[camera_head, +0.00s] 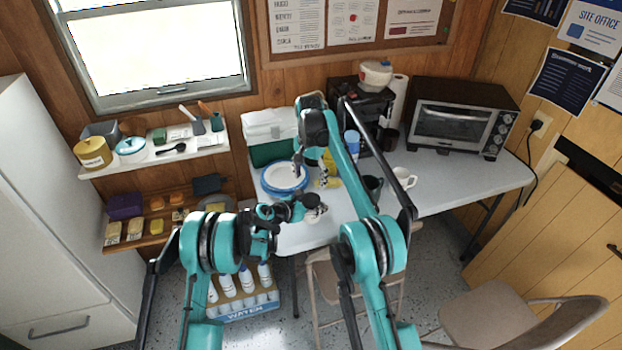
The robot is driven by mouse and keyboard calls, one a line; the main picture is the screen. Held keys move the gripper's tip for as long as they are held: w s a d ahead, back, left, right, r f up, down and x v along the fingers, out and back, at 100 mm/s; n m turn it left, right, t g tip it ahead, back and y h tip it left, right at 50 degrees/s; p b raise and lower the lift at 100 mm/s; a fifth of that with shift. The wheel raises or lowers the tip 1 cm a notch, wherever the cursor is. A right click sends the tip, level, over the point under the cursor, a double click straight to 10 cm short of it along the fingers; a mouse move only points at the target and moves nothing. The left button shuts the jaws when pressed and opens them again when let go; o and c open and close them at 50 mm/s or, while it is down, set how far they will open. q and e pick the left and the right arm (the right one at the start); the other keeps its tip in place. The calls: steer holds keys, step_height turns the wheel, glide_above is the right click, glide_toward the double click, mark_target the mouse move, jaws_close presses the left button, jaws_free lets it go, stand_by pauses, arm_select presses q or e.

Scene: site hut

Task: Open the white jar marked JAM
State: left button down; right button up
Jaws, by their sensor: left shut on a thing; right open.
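My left gripper (309,209) is low over the front edge of the table, at the middle of the view. It is shut on a small whitish thing, which looks like the white jar (318,214). The gripper hides much of it, and no JAM marking or lid can be made out. My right gripper (298,171) is open and points down above the white plate, behind and a little left of the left gripper. It appears apart from the jar.
The blue-rimmed white plate (272,178) and yellow items (328,183) lie close behind the jar. A white mug (403,179), a dark mug (373,186) and a toaster oven (455,128) stand to the right. The table's right end (480,178) is clear. Chairs stand in front.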

mark_target(311, 199)
steer(key=m, duration=0.2)
steer(key=shift+d+f+m, duration=0.15)
steer(key=shift+f+m, duration=0.15)
steer(key=shift+m, duration=0.1)
step_height(311, 199, down, 8)
steer(key=shift+s+r, duration=0.1)
steer(key=c, duration=1.2)
steer(key=o, duration=1.3)
steer(key=shift+c, duration=0.2)
steer(key=shift+r, duration=0.1)
